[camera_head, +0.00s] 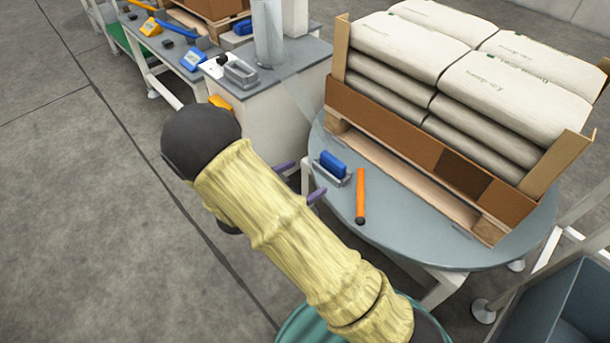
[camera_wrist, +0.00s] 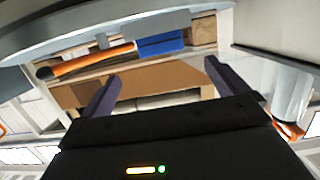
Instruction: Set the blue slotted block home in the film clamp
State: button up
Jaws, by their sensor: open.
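The blue slotted block (camera_head: 333,162) sits in or against a grey bracket-like holder (camera_head: 322,176) on the round table; I cannot tell how deep it sits. A blue shape that looks like the block also shows in the wrist view (camera_wrist: 160,44), beyond the fingers. My gripper (camera_head: 303,181) is open and empty, its purple fingers just left of the block and apart from it. Both fingers show in the wrist view (camera_wrist: 163,72). A similar grey bracket (camera_head: 240,73) stands on the cabinet. I cannot tell for certain which bracket is the film clamp.
An orange bar with a dark end (camera_head: 360,195) lies right of the block. A pallet loaded with white sacks (camera_head: 460,70) fills the back of the round table (camera_head: 430,245). The cabinet (camera_head: 280,110) stands at its left. Benches with tools (camera_head: 165,55) lie farther left.

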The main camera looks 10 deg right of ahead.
jog(key=shift+a, duration=0.15)
jog(key=w+d+r+n+g+y, duration=0.1)
jog(key=w+r+n+y, duration=0.15)
jog(key=y, duration=0.35)
jog(key=w+d+r+n+y, duration=0.1)
jog(key=r+n+y, duration=0.15)
jog(key=y, duration=0.25)
jog(key=s+d+r+n+g+y, duration=0.1)
jog(key=s+d+r+n+g, duration=0.1)
jog(key=s, duration=0.7)
jog(key=s+d+r+n+g, duration=0.2)
jog(key=s+d+n+g, duration=0.1)
jog(key=s+d, duration=0.3)
jog(key=s, duration=0.2)
jog(key=shift+s+n+g+y, duration=0.3)
jog(key=shift+s+n+y, duration=0.05)
jog(key=shift+n+y, duration=0.05)
jog(key=shift+r, duration=0.1)
jog(key=w+p+v, duration=0.3)
jog(key=p+v, duration=1.2)
jog(key=p, duration=0.1)
jog(key=w+r+p+v, duration=0.1)
jog(key=w+p+v, duration=0.3)
jog(key=p+v, duration=1.2)
jog(key=w+r+p+v, duration=0.1)
jog(key=w+p+v, duration=0.2)
jog(key=p+v, duration=1.2)
jog(key=shift+w+r+p, duration=0.25)
jog(key=shift+r+p, duration=0.15)
jog(key=shift+r, duration=0.05)
